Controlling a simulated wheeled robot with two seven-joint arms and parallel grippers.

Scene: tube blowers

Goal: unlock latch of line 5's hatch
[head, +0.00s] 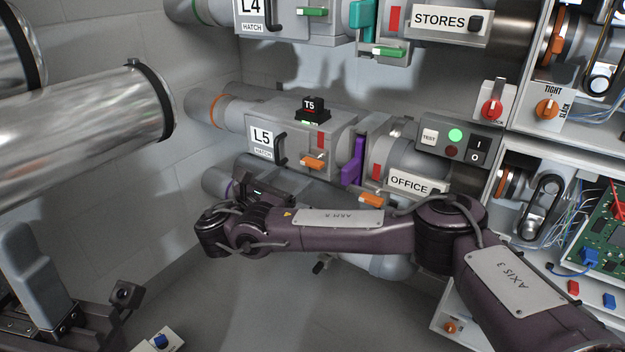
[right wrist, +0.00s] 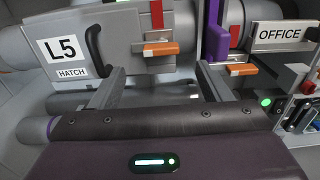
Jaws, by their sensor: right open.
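Line 5's hatch (head: 290,135) is a grey box on a pipe, with an L5 HATCH label and a black handle (head: 279,149). Its latch (head: 314,162) is an orange lever lying sideways under a red mark. The latch (right wrist: 170,47) also shows in the right wrist view, ahead and a little right of centre. My right gripper (right wrist: 160,82) is open and empty, its two grey fingers below the hatch front, one on either side of the latch. In the head view its wrist hides much of it. My left gripper (head: 32,265) seems to show at the lower left, its jaw state unclear.
A black T5 block (head: 313,108) sits on the hatch. A purple lever (head: 354,161) and the OFFICE label (head: 408,184) with another orange lever (head: 370,199) are to the right. A switch panel (head: 455,140) stands beyond. Large metal pipes (head: 90,115) fill the left.

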